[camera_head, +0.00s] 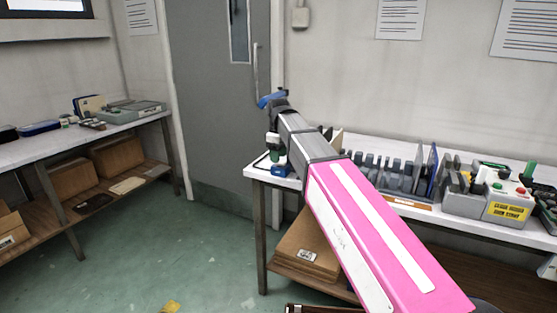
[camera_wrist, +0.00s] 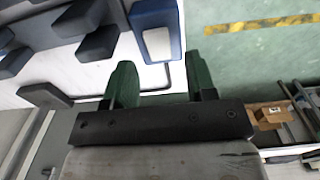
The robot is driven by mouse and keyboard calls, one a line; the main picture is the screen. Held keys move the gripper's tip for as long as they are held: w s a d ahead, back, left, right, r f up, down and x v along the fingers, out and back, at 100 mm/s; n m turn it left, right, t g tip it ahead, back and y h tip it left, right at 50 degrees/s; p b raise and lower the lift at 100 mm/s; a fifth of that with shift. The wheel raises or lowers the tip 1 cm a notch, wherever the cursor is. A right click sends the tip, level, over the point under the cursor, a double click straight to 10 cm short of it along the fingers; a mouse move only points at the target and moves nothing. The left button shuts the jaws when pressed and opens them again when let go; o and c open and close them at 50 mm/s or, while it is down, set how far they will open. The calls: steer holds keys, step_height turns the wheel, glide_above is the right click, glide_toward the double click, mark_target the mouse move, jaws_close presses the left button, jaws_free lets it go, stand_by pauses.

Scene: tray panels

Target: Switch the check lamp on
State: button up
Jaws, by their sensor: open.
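A grey control box (camera_head: 480,203) with a yellow label, red and green buttons stands at the right of the right-hand bench. I cannot tell whether any part of it is the check lamp, or whether a lamp is lit. My gripper (camera_wrist: 160,78) shows two dark green fingers, apart, with nothing between them. In the head view my gripper (camera_head: 273,152) hangs over the left end of that bench, far left of the box. A blue block with a pale face (camera_wrist: 157,42) lies just beyond the fingers in the wrist view.
The white right-hand bench (camera_head: 262,176) carries a row of grey holders (camera_head: 395,175) between my gripper and the box. A blue panel (camera_head: 430,172) stands upright beside them. Another bench (camera_head: 60,138) stands at the left, with a grey-green case (camera_head: 130,111).

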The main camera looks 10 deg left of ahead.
steer(key=shift+f, duration=1)
steer(key=c, duration=0.9)
steer(key=o, duration=0.9)
steer(key=shift+r, duration=0.15)
step_height(320, 180, up, 11)
steer(key=shift+f, duration=0.2)
